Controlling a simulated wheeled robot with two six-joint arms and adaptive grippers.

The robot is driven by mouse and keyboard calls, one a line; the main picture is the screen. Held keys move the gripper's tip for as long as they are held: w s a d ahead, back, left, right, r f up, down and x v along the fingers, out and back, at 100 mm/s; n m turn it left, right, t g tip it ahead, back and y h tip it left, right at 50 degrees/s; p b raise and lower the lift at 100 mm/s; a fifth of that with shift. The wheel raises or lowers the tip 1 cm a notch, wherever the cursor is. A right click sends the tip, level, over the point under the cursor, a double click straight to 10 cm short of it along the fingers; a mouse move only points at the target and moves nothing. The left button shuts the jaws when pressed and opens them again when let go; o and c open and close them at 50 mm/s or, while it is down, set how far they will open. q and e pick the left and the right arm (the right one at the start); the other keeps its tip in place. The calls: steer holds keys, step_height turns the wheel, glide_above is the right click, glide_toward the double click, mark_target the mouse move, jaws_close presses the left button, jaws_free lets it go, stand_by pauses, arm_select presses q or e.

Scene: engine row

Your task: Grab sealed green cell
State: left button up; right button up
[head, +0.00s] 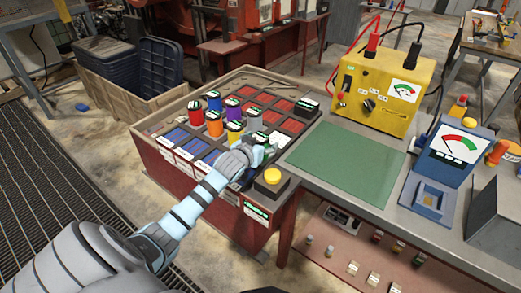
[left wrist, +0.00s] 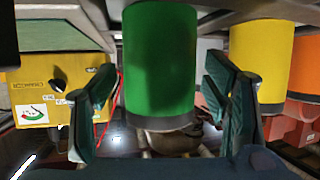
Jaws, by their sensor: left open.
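A green cell (left wrist: 160,60) fills the middle of the left wrist view, between the two fingers of my left gripper (left wrist: 160,78). A gap shows on each side of it, so the fingers stand apart and are not closed on it. In the head view my left gripper (head: 262,152) is low over the right part of the cell tray and hides most of this cell. Whether the cell is sealed cannot be told. My right gripper is in neither view.
A yellow cell (left wrist: 258,60) and an orange cell (left wrist: 305,65) stand close beside the green one. Several coloured cells, such as a purple one (head: 234,112), stand in the red tray (head: 160,131). A yellow button (head: 271,177), green mat (head: 345,160) and yellow meter box (head: 385,90) lie right.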

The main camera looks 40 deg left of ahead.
arm_select(q)
steer(key=c, duration=1.5)
jaws_close()
steer(key=shift+w+r, duration=0.1)
